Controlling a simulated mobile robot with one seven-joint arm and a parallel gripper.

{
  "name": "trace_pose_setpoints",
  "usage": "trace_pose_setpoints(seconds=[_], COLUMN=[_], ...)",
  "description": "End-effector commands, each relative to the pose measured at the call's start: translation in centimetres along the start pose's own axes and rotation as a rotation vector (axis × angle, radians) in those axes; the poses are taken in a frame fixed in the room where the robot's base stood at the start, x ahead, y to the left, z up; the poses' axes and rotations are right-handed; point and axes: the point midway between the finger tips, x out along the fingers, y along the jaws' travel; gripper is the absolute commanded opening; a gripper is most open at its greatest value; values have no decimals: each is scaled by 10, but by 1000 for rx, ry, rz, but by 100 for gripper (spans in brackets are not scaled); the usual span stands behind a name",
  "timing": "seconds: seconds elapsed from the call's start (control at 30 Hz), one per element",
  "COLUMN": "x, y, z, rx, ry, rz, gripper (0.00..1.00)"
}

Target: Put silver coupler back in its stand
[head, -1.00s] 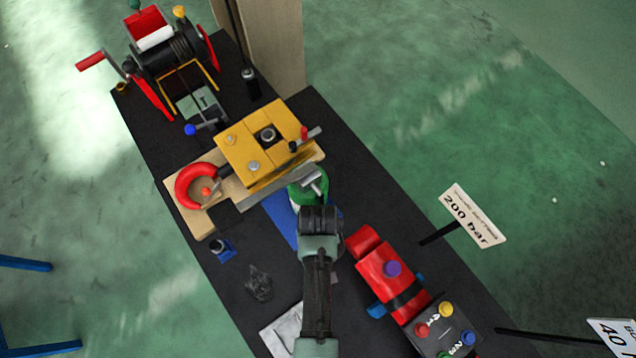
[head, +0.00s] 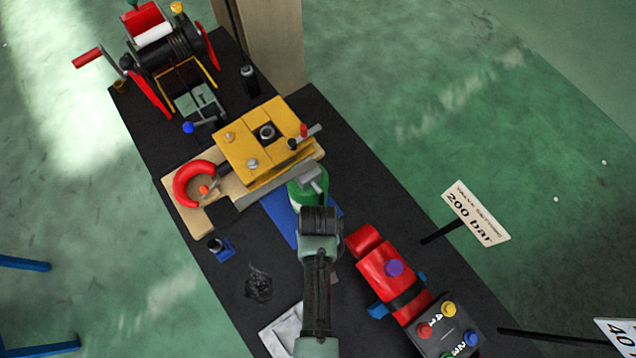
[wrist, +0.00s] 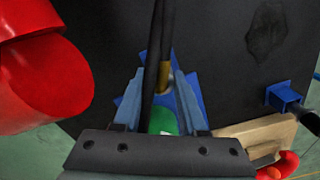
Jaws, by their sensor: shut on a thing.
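My gripper (head: 312,188) is over the middle of the black table, beside the yellow block. In the wrist view its two blue-grey fingers (wrist: 160,85) stand around a narrow piece with a brass-brown side and a small silver end, which I take for the silver coupler (wrist: 166,78). Dark rods run up from it. A green round body (wrist: 163,121) shows behind the fingers, and in the head view (head: 297,198) it is just under the gripper. A blue flat piece (head: 281,212) lies beneath. I cannot tell which blue piece is the coupler's stand.
The yellow block (head: 250,145) on its wooden base is close above the gripper. A red cylinder (head: 380,268) lies to the right. A small blue stand with a black piece (head: 222,247) is at left. A red winch (head: 165,55) stands at the far end.

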Motion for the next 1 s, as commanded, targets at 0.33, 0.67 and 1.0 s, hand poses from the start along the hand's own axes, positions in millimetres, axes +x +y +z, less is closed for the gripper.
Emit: trace_pose_setpoints(seconds=[0.33, 0.67, 1.0], x=[15, 15, 15], y=[0, 0, 0], z=[-1, -1, 0], rx=[0, 0, 0], ry=[2, 2, 1], rz=[0, 0, 0], gripper=[0, 76, 76])
